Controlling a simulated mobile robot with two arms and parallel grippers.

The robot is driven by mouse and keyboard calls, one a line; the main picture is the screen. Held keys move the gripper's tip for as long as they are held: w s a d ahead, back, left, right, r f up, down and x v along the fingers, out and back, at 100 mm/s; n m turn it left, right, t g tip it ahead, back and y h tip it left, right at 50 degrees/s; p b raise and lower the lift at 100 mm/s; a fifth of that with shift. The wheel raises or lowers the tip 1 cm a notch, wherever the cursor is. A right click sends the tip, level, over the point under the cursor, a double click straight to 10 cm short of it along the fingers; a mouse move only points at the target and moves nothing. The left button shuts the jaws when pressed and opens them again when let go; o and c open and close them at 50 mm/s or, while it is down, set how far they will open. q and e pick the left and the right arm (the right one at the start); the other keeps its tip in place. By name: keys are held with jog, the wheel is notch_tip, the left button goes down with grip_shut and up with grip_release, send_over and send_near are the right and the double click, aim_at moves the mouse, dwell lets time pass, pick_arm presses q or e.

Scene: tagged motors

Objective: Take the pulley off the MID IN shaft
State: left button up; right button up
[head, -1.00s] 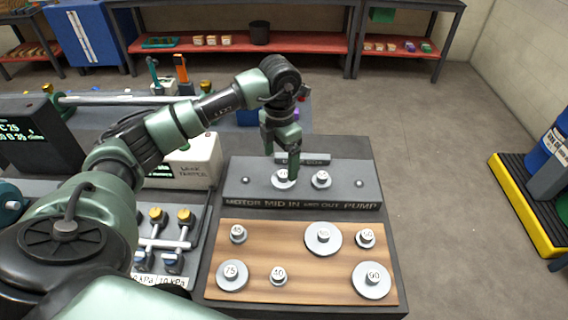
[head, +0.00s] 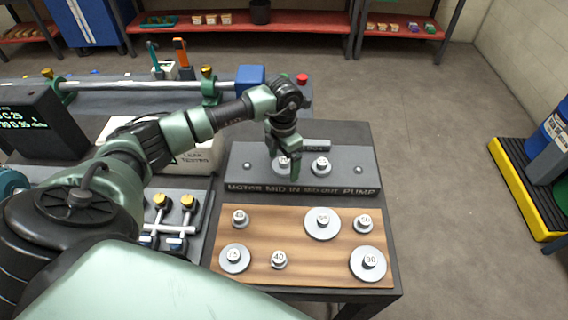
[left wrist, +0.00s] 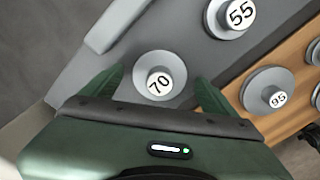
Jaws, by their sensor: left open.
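The pulley marked 70 (left wrist: 160,77) is a grey disc with a white-topped hub. In the head view this pulley (head: 281,166) sits on the motor block (head: 245,175) above the MID IN label, partly hidden by my left gripper (head: 285,163). My left gripper is open over it. In the left wrist view its two green fingers stand on either side of the pulley, with gaps showing. The pulley marked 55 (left wrist: 232,17) is on the shaft to its right, above the partly hidden MID OUT label; it also shows in the head view (head: 321,167). My right gripper is out of view.
A wooden board (head: 300,252) in front holds several numbered pulleys, including 95 (head: 322,223), 90 (head: 368,263) and 75 (head: 234,257). The leak tester (head: 185,163) and a valve panel lie left. The floor to the right is clear up to a yellow-edged pallet (head: 520,190).

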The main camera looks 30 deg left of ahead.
pick_arm(q)
jog(key=c, duration=1.4)
jog(key=shift+c, duration=1.1)
jog(key=shift+r, duration=0.1)
